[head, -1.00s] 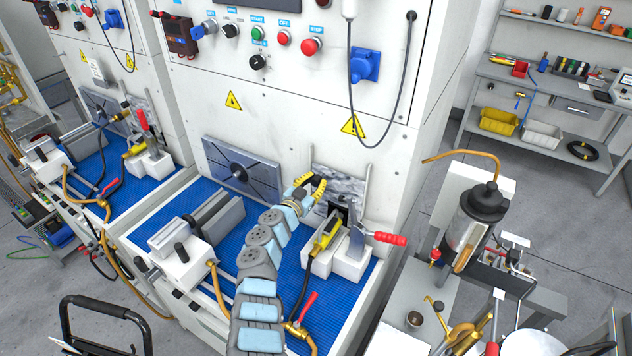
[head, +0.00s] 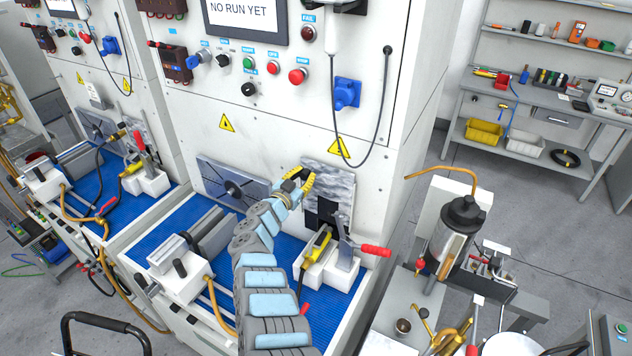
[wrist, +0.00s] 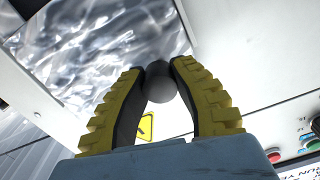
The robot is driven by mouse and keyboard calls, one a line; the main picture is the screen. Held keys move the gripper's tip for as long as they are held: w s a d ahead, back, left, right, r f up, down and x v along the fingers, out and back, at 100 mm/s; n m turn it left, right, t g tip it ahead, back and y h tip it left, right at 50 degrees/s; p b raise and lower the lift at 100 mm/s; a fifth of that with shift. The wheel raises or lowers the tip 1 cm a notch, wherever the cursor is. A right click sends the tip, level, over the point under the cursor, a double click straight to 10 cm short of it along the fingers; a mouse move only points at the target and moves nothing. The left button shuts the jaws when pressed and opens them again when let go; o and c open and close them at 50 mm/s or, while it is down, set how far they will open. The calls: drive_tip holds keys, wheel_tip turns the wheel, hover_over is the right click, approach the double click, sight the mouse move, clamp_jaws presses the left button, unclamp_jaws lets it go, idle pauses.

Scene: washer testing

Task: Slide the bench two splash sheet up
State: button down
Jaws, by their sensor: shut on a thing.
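The bench two splash sheet (head: 335,187) is a shiny, mottled metal plate on the white front panel, above the blue mat. A dark opening shows below it, above the white clamp block. My gripper (head: 300,180) is at the sheet's upper left side in the head view. In the wrist view, my gripper's yellow-and-black fingers (wrist: 160,88) are shut on a round dark grey knob (wrist: 160,82). The sheet (wrist: 95,45) fills the upper left there. How the knob joins the sheet is hidden.
A white clamp block (head: 330,265) with a yellow part and red-handled lever (head: 376,250) stands below the sheet. A slotted plate (head: 232,184) is at left. A hanging cable (head: 385,120) loops above. A side table with a bottle (head: 455,230) stands at right.

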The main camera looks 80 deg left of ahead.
drive_tip(key=shift+r+p, duration=0.55)
drive_tip(key=shift+r, duration=0.8)
drive_tip(key=c, duration=0.8)
unclamp_jaws()
drive_tip(key=shift+r, duration=4.95)
